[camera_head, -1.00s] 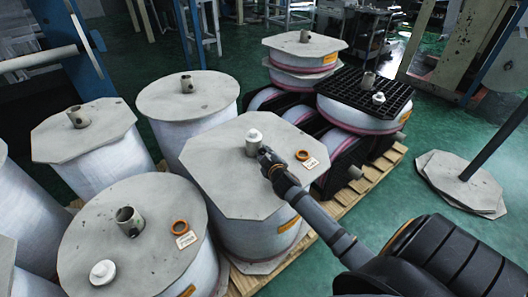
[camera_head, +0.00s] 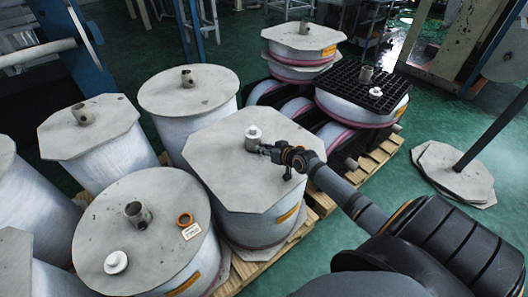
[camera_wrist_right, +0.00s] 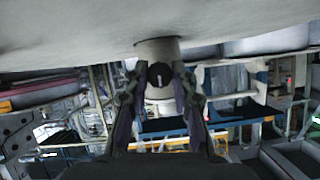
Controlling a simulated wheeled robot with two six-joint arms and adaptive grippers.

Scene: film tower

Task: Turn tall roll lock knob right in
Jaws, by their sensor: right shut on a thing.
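The tall roll (camera_head: 215,150) has a grey octagonal top board and white wrapped sides. Its lock knob (camera_head: 253,131), a small white cap on a short core stub, stands near the middle of the board. My right gripper (camera_head: 262,148) is at the right side of the knob, low over the board. In the right wrist view the knob (camera_wrist_right: 159,75) sits between the two fingers of this gripper (camera_wrist_right: 157,90), which is shut on it. The exact finger contact is hard to see. My left gripper is not in view.
A front roll carries a loose white knob (camera_head: 115,262), an orange ring (camera_head: 185,219) and an open core stub (camera_head: 137,214). Other rolls stand close on the left. A black grid pallet (camera_head: 345,88) is behind right.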

